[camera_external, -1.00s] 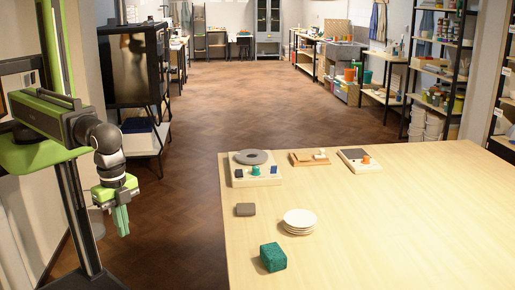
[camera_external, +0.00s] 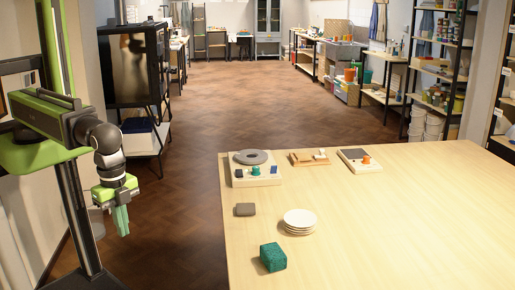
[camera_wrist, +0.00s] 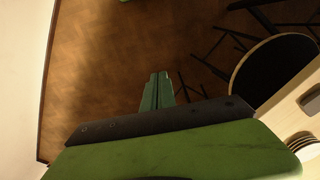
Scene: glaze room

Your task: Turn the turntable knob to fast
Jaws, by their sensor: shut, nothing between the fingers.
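The turntable unit (camera_external: 240,182) is a pale board at the table's far left corner. It carries a grey round disc (camera_external: 251,157), a green knob (camera_external: 256,171), a small dark block at the left and a small blue block at the right. I cannot read any marking for the knob's setting. My gripper (camera_external: 122,222) hangs left of the table, pointing down, well apart from the turntable. Its green fingers are together and empty; they also show in the wrist view (camera_wrist: 157,92), over the brown floor. The turntable is not recognisable in the wrist view.
On the table are a board with a white piece (camera_external: 321,154), a dark-topped board with an orange knob (camera_external: 366,160), a grey block (camera_external: 245,210), stacked white plates (camera_external: 299,219) and a green block (camera_external: 273,257). The table's right half is clear. Floor lies between my gripper and the table.

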